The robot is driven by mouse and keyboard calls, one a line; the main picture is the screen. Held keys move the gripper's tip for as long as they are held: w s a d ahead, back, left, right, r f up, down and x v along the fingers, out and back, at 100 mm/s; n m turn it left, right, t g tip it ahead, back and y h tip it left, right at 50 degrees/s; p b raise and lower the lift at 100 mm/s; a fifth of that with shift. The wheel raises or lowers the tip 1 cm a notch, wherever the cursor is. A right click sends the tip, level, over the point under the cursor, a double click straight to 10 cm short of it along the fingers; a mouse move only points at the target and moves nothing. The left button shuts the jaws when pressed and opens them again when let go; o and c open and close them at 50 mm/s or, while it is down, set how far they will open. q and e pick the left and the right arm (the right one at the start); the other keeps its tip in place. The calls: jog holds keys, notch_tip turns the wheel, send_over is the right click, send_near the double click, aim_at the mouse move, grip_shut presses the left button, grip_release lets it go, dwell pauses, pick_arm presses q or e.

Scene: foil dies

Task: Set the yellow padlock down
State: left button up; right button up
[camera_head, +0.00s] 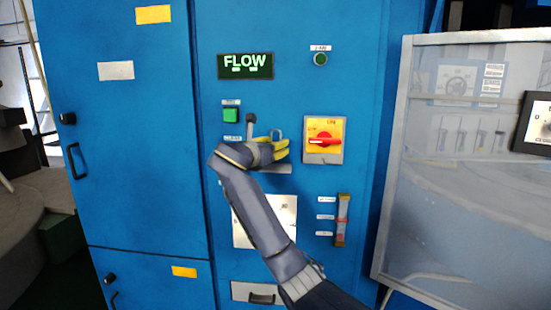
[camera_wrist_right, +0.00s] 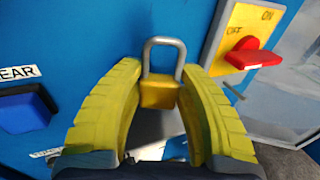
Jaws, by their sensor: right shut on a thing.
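The yellow padlock (camera_wrist_right: 159,94) with a grey shackle is between the fingertips of my right gripper (camera_wrist_right: 155,88), which is shut on its body. The shackle points up. In the head view my right gripper (camera_head: 281,149) is in front of the blue cabinet, to the left of the yellow switch plate, and the padlock's shackle (camera_head: 276,134) shows above its fingers. Most of the padlock's body is hidden by the fingers there. My left gripper is not in view.
A rotary switch with a red handle (camera_head: 325,141) sits right of my right gripper. A dark lever (camera_head: 250,125) and a green button (camera_head: 231,114) are to its left. A small shelf or plate (camera_head: 275,169) is just below it. A transparent panel (camera_head: 450,200) stands at the right.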

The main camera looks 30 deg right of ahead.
jog(key=shift+f, duration=1.85)
jog(key=shift+f, duration=0.1)
jog(key=o, duration=1.2)
jog(key=shift+a, duration=0.1)
